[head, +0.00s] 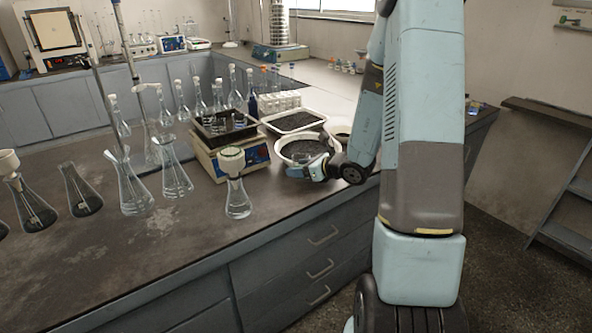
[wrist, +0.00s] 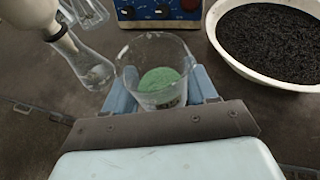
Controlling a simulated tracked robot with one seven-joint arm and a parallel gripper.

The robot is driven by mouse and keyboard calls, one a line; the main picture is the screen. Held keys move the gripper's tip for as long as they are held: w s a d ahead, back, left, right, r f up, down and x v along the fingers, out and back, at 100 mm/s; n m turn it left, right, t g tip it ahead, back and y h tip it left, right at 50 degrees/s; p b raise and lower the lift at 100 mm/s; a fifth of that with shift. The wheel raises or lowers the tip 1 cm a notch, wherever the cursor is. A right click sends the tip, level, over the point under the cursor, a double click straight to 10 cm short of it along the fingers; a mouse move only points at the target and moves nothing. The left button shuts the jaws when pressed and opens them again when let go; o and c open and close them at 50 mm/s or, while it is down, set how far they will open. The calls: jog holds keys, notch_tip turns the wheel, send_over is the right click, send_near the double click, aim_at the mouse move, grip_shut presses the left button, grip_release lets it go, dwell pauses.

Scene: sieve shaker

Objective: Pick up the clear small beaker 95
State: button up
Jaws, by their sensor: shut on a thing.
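The clear small beaker (wrist: 153,60) is in the wrist view, upright, with something green showing at its bottom. My gripper (wrist: 160,90) is shut on it, with a blue finger on each side of the glass. In the head view my gripper (head: 312,170) is at the front of the bench, in front of the white bowl. The beaker is small and hard to make out there. I cannot tell whether its base touches the bench.
A white bowl of dark grains (wrist: 283,85) stands close on the right in the wrist view. A flask with a funnel (head: 238,200) and a blue-fronted scale (head: 254,158) are to the left. Several flasks crowd the bench further left.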

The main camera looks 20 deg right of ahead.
jog(key=s+d+r, duration=0.3)
jog(key=s+r, duration=0.3)
jog(key=r, duration=0.2)
jog(key=shift+d, duration=0.35)
dwell(0.6)
jog(key=shift+r, duration=0.1)
dwell(0.3)
